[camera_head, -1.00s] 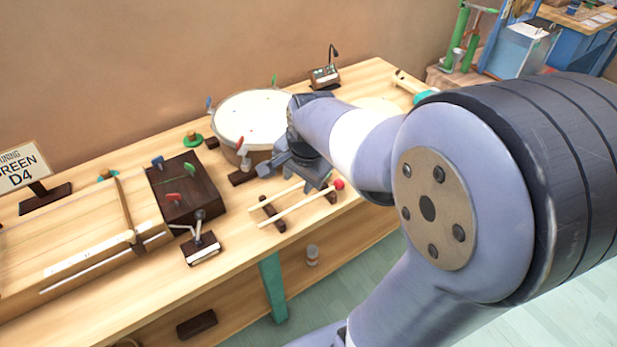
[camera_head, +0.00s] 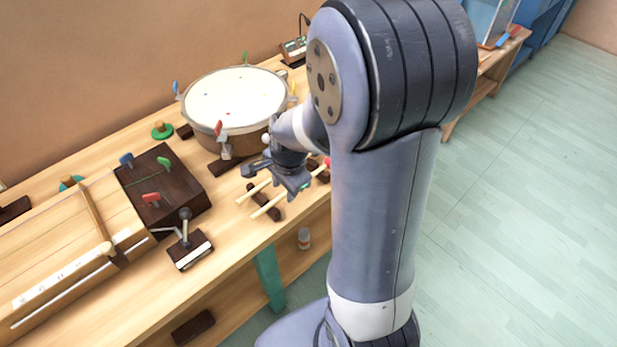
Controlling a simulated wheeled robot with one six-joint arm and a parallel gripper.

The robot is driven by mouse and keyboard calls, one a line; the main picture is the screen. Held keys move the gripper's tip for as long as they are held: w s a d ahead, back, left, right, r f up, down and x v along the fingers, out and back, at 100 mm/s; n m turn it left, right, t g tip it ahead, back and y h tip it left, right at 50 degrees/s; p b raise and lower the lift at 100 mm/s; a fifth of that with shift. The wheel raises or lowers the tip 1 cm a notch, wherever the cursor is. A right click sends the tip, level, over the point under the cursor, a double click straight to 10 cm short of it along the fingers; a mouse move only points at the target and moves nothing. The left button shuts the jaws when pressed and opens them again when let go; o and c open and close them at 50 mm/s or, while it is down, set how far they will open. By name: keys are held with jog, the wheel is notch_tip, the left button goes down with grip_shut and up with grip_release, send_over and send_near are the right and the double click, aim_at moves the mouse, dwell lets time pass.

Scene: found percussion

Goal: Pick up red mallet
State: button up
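The red mallet has a pale stick (camera_head: 267,207) and a red head (camera_head: 327,162). It lies across a dark two-block rack (camera_head: 270,211) near the table's front edge. A second pale stick (camera_head: 253,191) lies beside it, further back. My gripper (camera_head: 277,183) is over the middle of both sticks, its fingers spread apart, with nothing seen held. The gripper and arm hide the mallet's middle and part of its head end. I cannot tell the height of the fingers above the stick or whether they touch it.
A white-topped drum (camera_head: 235,98) stands behind the gripper. A dark box (camera_head: 163,188) with coloured pegs and a small lever stand (camera_head: 190,250) are to the left. A stringed wooden board (camera_head: 62,255) fills the table's left. Open floor (camera_head: 520,210) lies right.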

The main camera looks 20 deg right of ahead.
aim_at(283, 195)
jog(key=shift+w+f, duration=0.2)
jog(key=shift+f, duration=0.65)
jog(key=shift+w+f, duration=0.15)
jog(key=shift+f, duration=0.65)
jog(key=shift+c, duration=0.4)
grip_shut()
